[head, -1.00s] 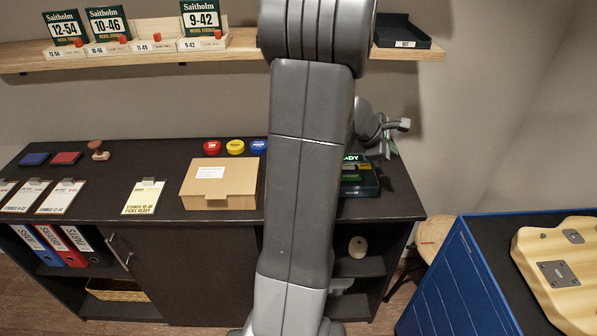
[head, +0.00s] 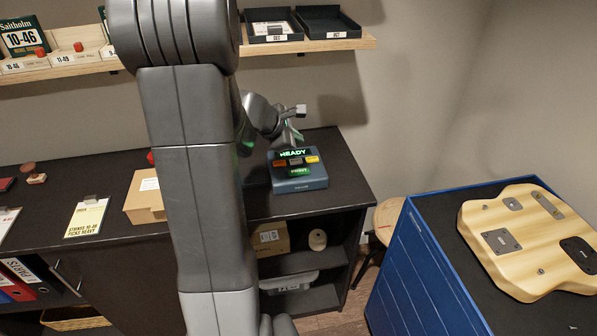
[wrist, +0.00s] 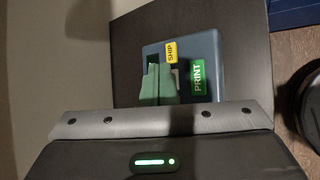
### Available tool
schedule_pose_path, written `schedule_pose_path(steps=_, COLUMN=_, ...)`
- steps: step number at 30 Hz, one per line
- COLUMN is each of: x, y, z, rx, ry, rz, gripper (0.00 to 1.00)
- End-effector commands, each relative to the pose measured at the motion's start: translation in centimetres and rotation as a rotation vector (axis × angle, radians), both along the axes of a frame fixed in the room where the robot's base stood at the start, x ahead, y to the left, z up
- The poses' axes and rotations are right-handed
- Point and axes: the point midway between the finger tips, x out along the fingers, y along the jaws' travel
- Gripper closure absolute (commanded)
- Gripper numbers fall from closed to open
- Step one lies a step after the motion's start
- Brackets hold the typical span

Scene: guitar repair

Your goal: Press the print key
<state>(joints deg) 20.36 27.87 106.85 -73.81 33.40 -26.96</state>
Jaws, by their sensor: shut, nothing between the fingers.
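The print key (head: 299,172) is a green, lit key on the front of a dark blue box-shaped device (head: 312,184) on the black counter. In the wrist view the green key (wrist: 198,77) reads PRINT and lies to the right of my fingers. My gripper (head: 296,137) is shut and empty, just behind and above the device's lit READY display (head: 293,154). In the wrist view my gripper (wrist: 160,70) covers part of the device beside the yellow SHIP key (wrist: 172,52). I see no contact with the print key.
Orange and yellow keys (head: 312,160) sit above the print key. A cardboard box (head: 146,203) stands left on the counter (head: 335,160), partly behind my arm. Dark trays (head: 328,22) are on the wall shelf. A blue bench (head: 420,275) with a guitar body (head: 500,215) stands right.

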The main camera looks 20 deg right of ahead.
Motion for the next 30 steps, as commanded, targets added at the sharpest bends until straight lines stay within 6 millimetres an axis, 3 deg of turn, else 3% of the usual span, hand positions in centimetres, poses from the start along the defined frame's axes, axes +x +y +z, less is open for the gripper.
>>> schedule_pose_path(steps=18, x=0.0, y=0.0, z=-7.7, rx=0.000, ry=0.000, rz=0.000, gripper=1.00)
schedule_pose_path(steps=30, x=0.0, y=0.0, z=-8.5, rx=0.000, ry=0.000, rz=0.000, gripper=1.00)
